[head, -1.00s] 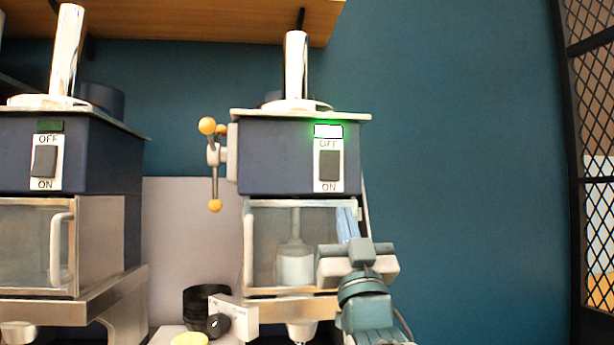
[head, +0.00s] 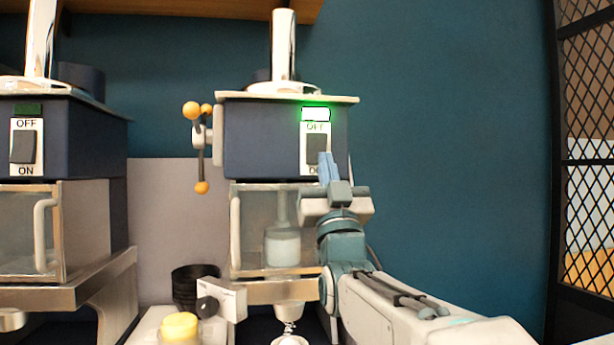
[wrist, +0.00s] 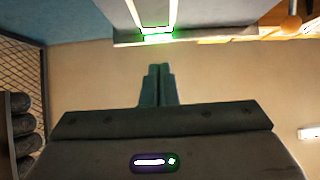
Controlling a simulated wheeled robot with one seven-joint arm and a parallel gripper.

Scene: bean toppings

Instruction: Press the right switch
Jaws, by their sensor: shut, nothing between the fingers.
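The right switch (head: 316,146) is a dark rocker on a white OFF/ON plate on the right machine's navy housing (head: 262,140). A lit, green-edged indicator (head: 316,114) glows above it. My gripper (head: 326,158) is shut and empty, with its blue fingertips in front of the plate's lower half, hiding part of the switch and the ON label. I cannot tell whether the tips touch it. In the wrist view my shut fingers (wrist: 158,68) point towards the green glow (wrist: 157,34) and pale plate edge; the rocker itself is not clear there.
The left machine (head: 85,140) has a similar switch (head: 24,146) with a dark indicator. An orange-knobbed lever (head: 201,187) hangs left of the right machine. Below are a black cup (head: 190,288) and a yellow-topped item (head: 179,326). A mesh partition (head: 590,210) stands far right.

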